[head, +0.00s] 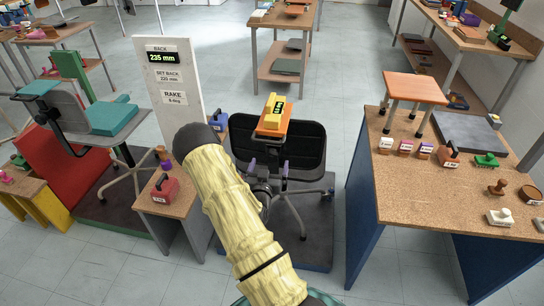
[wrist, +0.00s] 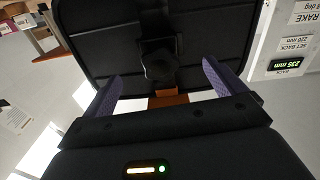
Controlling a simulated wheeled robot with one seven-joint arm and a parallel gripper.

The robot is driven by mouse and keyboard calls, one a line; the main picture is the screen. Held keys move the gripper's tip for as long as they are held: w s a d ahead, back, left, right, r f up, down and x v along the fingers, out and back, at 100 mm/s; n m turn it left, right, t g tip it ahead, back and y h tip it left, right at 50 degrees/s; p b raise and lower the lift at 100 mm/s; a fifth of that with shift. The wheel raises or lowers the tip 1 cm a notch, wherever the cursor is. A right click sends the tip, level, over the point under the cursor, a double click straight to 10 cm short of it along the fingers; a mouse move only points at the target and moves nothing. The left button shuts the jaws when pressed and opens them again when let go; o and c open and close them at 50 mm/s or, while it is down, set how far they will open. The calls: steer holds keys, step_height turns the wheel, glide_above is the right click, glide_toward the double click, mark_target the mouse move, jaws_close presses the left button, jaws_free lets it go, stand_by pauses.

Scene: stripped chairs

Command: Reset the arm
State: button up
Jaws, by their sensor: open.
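My arm, in a pale yellow sleeve, reaches up the middle of the head view. My gripper (head: 268,172) is at its end, in front of a black chair shell (head: 308,150). Its two purple fingers are spread apart in the wrist view (wrist: 165,85), with nothing clamped between them. The black shell (wrist: 95,45) fills the upper wrist view, with a dark knob or bracket (wrist: 158,62) in its middle. A strip of orange (wrist: 168,101) shows beyond the palm between the fingers. In the head view, an orange block (head: 272,131) bears a yellow gauge (head: 274,108) above the gripper.
A sign board (head: 180,85) reads back 235 mm, set back 220 mm, rake 8 deg. A small bench (head: 168,205) with a red tool stands left of my arm. A cork-topped table (head: 410,190) with stamps and an orange stool is at right. Floor shows between them.

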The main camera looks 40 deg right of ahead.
steer(key=shift+s+a, duration=0.45)
steer(key=shift+a, duration=0.1)
steer(key=shift+r, duration=0.1)
steer(key=shift+w+a+r, duration=0.15)
steer(key=shift+w+r, duration=0.05)
steer(key=s+a+r+n+g+y+p, duration=0.1)
steer(key=a+r+g+y+p, duration=0.1)
steer(key=a+r+y, duration=0.3)
steer(key=a+r+n+g+y+p, duration=0.1)
steer(key=a+r+y, duration=0.1)
steer(key=a, duration=0.6)
steer(key=s+a+r+n+g+y+p, duration=0.1)
steer(key=a+r+g+y+p, duration=0.1)
steer(key=a+r+y, duration=0.3)
steer(key=s+a+r+n+g+p, duration=0.1)
steer(key=s+a+r+n+g, duration=0.1)
steer(key=s, duration=0.5)
steer(key=s+a+r+n+g+y+p, duration=0.1)
steer(key=s+a+r+n+g+p, duration=0.1)
steer(key=s+a+r+n, duration=0.2)
steer(key=s+a+r, duration=0.1)
steer(key=s+a, duration=0.2)
steer(key=a, duration=0.1)
steer(key=shift+s+a+r+y, duration=0.3)
steer(key=shift+s+a+r, duration=0.05)
steer(key=shift+r, duration=0.05)
